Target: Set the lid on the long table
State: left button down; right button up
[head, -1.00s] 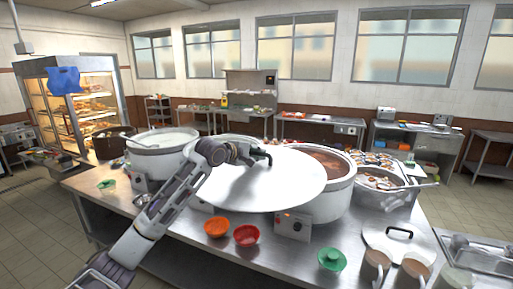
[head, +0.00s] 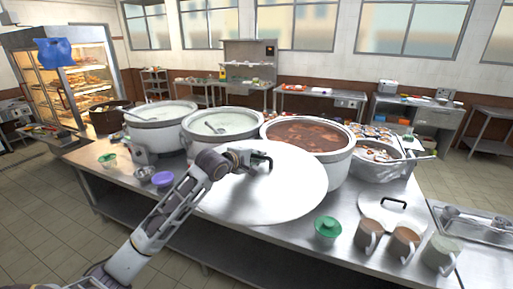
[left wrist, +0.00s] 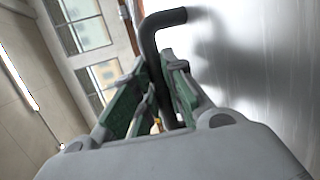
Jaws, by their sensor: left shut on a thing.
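The lid is a large round silver disc (head: 275,195) with a black handle (head: 266,158), in front of the pots in the head view. My left gripper (head: 254,160) is shut on that handle. In the left wrist view the green-padded fingers (left wrist: 158,85) close around the black bar (left wrist: 152,45), beside the lid's bright surface (left wrist: 265,60). The lid hangs over the front part of the long steel table (head: 185,215); I cannot tell whether its edge touches the tabletop. My right gripper is not in view.
A purple bowl (head: 162,179) is at left. The lid hides part of the tabletop.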

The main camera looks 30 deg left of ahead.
pick_arm(q)
jog(key=s+d+f, duration=0.3)
jog(key=s+f, duration=0.3)
jog(key=f, duration=0.4)
jog(key=s+d+f+n+y, duration=0.1)
jog(key=s+d+f, duration=0.3)
jog(key=f, duration=0.6)
jog(key=s+d+f+n+y, duration=0.1)
jog(key=s+d+f, duration=0.2)
jog(key=s+f, duration=0.6)
jog(key=shift+d+f, duration=0.2)
jog(key=shift+f, duration=0.3)
jog(key=shift+w, duration=0.1)
jog(key=shift+f+b, duration=0.45)
jog(key=shift+f, duration=0.05)
